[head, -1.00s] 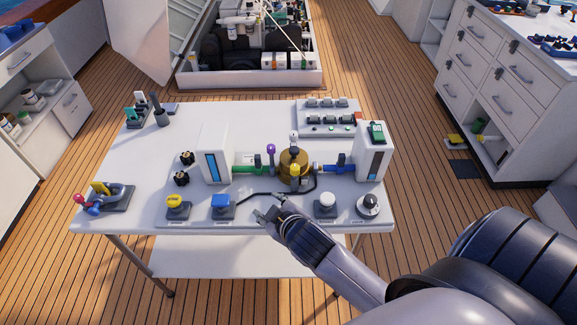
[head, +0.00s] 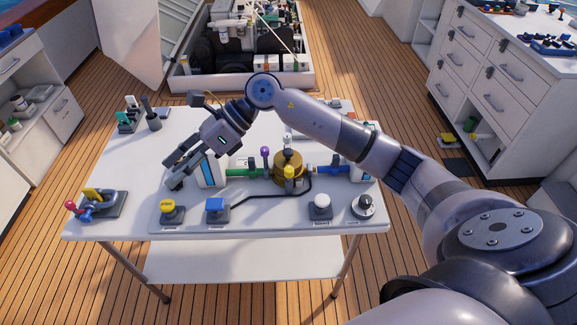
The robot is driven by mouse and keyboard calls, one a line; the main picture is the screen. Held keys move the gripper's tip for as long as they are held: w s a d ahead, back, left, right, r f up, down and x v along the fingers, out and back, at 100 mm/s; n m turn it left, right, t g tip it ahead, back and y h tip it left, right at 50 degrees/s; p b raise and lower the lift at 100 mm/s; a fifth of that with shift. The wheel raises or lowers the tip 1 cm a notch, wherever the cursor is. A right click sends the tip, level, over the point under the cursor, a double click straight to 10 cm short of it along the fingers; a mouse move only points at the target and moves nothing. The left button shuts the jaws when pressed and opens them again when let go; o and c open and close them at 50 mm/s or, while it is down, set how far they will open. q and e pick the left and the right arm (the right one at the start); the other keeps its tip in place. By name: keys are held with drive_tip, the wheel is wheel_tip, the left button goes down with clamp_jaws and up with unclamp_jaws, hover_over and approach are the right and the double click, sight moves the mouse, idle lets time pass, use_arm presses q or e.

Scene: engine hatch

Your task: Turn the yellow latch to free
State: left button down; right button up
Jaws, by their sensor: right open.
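A yellow handle (head: 92,193) sits on a dark base at the left end of the white table (head: 130,222), beside a lever with a red ball (head: 71,206). It looks like the yellow latch, but its setting is too small to read. My right gripper (head: 170,172) reaches across the table from the right, jaws open and empty, pointing down and left. It is to the right of the yellow handle and apart from it. The gripper covers the spot of the two black knobs and part of the left white housing (head: 212,172). My left gripper is not in view.
A yellow button (head: 168,207), a blue button (head: 216,205), a white button (head: 320,202) and a black dial (head: 363,203) line the front edge. A brass valve (head: 288,168) with yellow and purple knobs stands mid-table. Dark upright holders (head: 150,118) stand at the back left.

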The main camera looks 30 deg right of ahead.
drive_tip(key=w+d+f+n+h, duration=0.15)
drive_tip(key=d+h, duration=0.45)
drive_tip(key=d, duration=0.6)
drive_tip(key=g+h, duration=0.1)
drive_tip(key=h, duration=0.5)
approach(289, 169)
drive_tip(key=shift+m+g, duration=0.25)
drive_tip(key=shift+g, duration=0.05)
wheel_tip(289, 169, down, 9)
drive_tip(key=shift+w+p, duration=0.2)
drive_tip(key=shift+p, duration=0.95)
drive_tip(key=shift+c, duration=0.3)
clamp_jaws()
